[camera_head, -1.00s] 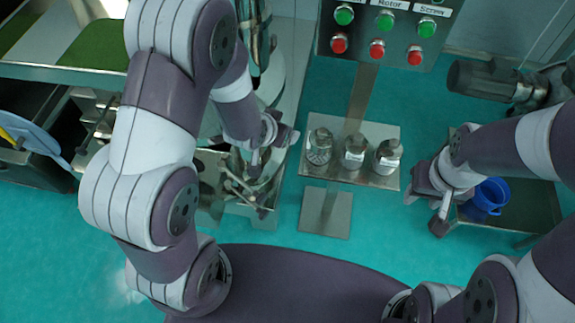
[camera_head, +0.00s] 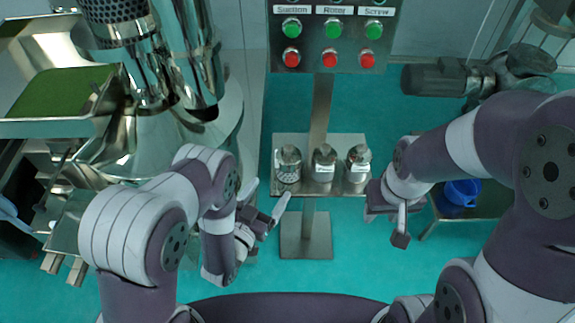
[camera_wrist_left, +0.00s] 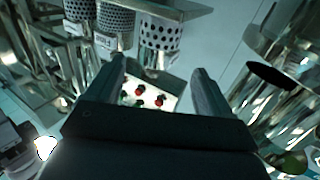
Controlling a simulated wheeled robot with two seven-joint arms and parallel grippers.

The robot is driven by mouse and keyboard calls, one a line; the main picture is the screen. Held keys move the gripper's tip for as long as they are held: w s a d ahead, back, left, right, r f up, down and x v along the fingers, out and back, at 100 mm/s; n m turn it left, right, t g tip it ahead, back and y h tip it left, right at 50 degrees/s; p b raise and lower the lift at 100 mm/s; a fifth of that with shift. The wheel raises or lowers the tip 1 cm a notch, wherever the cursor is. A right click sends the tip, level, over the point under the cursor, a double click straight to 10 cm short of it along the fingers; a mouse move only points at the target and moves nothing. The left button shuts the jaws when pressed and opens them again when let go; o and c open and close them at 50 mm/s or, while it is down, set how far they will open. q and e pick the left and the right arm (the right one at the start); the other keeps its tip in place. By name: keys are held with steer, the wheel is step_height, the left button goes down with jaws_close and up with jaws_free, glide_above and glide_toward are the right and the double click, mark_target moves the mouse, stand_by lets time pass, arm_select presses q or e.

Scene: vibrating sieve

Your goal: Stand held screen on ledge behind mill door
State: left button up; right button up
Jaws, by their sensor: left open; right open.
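My left gripper (camera_head: 265,199) is open, with nothing between its fingers, just left of the stand's tray. Its spread fingers also show in the left wrist view (camera_wrist_left: 159,70). Three small metal cylinders stand on the tray; the left one (camera_head: 289,168) shows perforation, and the middle one (camera_head: 324,165) and right one (camera_head: 359,165) carry white labels. In the left wrist view, perforated cylinders with differing hole sizes (camera_wrist_left: 160,36) are ahead of the fingers. My right gripper (camera_head: 387,222) is open and empty, right of the tray. No held screen shows. I cannot make out the mill door or its ledge.
A shiny metal machine (camera_head: 190,60) stands at upper left, beside a tray with a green surface (camera_head: 60,95). A control panel (camera_head: 330,40) with green and red buttons tops the stand's post. A blue container (camera_head: 461,192) sits at right. Teal floor is open around the stand base.

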mark_target(283, 173)
arm_select(q)
steer(key=x, duration=0.7)
steer(key=p+x, duration=0.1)
steer(key=x, duration=0.2)
steer(key=shift+w+d+f, duration=0.25)
steer(key=shift+d+f, duration=0.05)
steer(key=shift+f, duration=0.05)
steer(key=shift+c, duration=0.3)
